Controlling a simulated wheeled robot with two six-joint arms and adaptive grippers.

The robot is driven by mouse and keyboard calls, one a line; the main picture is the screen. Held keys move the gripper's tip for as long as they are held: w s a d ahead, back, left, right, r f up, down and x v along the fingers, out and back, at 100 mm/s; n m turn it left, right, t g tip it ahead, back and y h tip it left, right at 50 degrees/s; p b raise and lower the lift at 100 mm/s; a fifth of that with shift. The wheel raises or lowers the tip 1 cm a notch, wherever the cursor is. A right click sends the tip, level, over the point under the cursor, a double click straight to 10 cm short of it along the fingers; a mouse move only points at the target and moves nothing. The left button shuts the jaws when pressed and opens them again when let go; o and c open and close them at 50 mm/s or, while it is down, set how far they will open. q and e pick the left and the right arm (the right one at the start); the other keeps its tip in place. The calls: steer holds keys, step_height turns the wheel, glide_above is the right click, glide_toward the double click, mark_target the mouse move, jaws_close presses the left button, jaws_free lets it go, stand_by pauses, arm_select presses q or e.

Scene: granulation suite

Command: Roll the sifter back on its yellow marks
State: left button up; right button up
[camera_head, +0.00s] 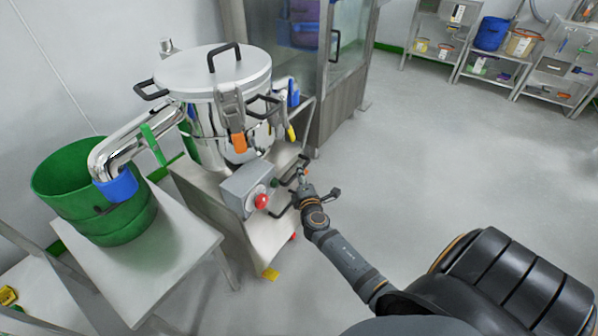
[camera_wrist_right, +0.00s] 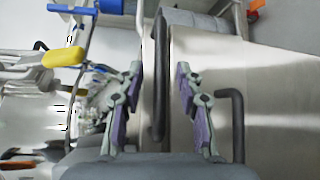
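The sifter is a steel drum with a lid (camera_head: 212,72) on a steel wheeled cart (camera_head: 262,236), with a grey control box and red button (camera_head: 261,201). One yellow floor mark (camera_head: 270,274) shows at the cart's near lower corner; other marks there are hidden or not clear. My right gripper (camera_head: 303,180) is at the cart's right side. In the right wrist view, the right gripper (camera_wrist_right: 158,75) is open, with a dark bar handle (camera_wrist_right: 160,85) between its fingers and gaps on both sides. A second dark handle (camera_wrist_right: 237,125) is right of it. My left gripper is not in view.
The sifter's outlet pipe (camera_head: 128,142) ends in a blue collar over a green bin (camera_head: 75,190) on a steel table (camera_head: 175,262) at left. A glass-fronted steel cabinet (camera_head: 345,105) stands behind. Shelves (camera_head: 470,60) line the back wall. The floor at right is clear.

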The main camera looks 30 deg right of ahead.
steer(key=shift+x, duration=1.55)
jaws_close()
